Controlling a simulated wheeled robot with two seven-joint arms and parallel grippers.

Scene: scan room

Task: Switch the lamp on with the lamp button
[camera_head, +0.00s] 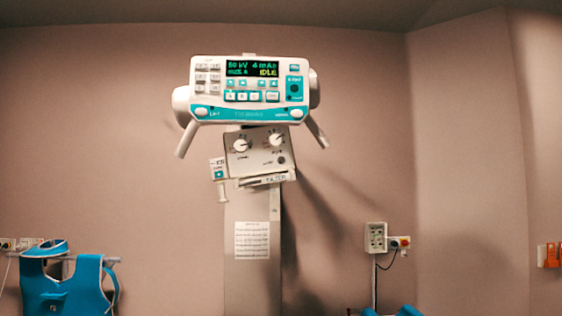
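A white and teal control console (248,92) hangs on a grey column (252,285) in the middle. Its dark display (252,69) shows green and yellow text, with "IDLE" readable at the right. A white oval button (201,111) sits at the console's lower left beside a small blurred label, and a similar oval button (296,113) sits at the lower right. Below, a grey box (255,150) carries two round dials and a small dark round button (281,160). I cannot tell for sure which is the lamp button, and no lamp light is evident. Neither gripper shows.
Angled handles (187,138) (317,133) stick out below the console on both sides. A blue apron (62,285) hangs on a rail at the lower left. A wall socket box (376,237) with a red-knobbed switch (404,242) is at the right. Space around the console looks free.

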